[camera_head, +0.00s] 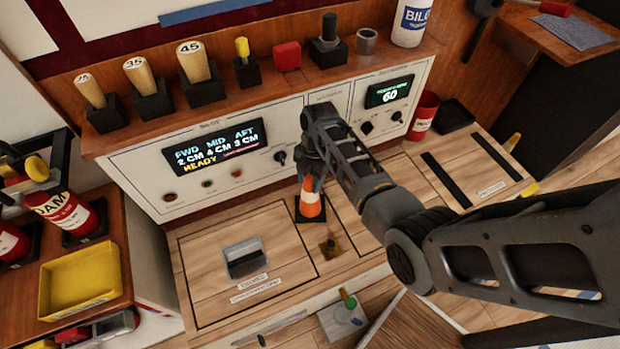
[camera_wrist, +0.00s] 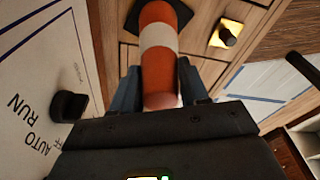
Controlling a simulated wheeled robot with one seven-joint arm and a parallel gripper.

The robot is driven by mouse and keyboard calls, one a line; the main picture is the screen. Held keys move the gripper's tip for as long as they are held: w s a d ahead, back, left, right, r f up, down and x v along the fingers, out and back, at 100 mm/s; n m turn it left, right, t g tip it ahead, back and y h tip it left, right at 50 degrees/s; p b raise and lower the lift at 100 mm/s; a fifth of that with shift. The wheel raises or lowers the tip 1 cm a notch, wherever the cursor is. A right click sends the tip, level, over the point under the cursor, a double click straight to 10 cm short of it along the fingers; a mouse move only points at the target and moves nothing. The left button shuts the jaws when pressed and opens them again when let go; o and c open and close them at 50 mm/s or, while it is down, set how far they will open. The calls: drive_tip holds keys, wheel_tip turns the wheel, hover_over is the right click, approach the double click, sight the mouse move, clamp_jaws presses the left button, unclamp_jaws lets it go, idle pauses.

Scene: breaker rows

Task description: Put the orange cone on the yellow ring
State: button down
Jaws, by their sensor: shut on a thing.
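The orange cone (camera_head: 312,204) has a white band and a black square base. It is upright at the wooden counter; I cannot tell whether its base touches the surface. My gripper (camera_head: 312,178) is shut on the cone's upper part from above. In the wrist view, the cone (camera_wrist: 158,70) lies between the two fingers of my gripper (camera_wrist: 158,92), with its base at the far end. I cannot clearly make out a yellow ring. A yellow-edged square recess with a dark knob (camera_wrist: 229,36) shows beside the cone in the wrist view.
The recess (camera_head: 331,247) lies just in front of the cone. A metal-handled hatch (camera_head: 245,259) is to the left. The control panel (camera_head: 150,180) rises behind, under a shelf of handles and blocks. A yellow tray (camera_head: 82,280) is at far left, and a red can (camera_head: 423,115) at right.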

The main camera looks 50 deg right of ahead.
drive_tip(key=shift+f, duration=0.15)
drive_tip(key=c, duration=0.6)
unclamp_jaws()
drive_tip(key=shift+o, duration=0.2)
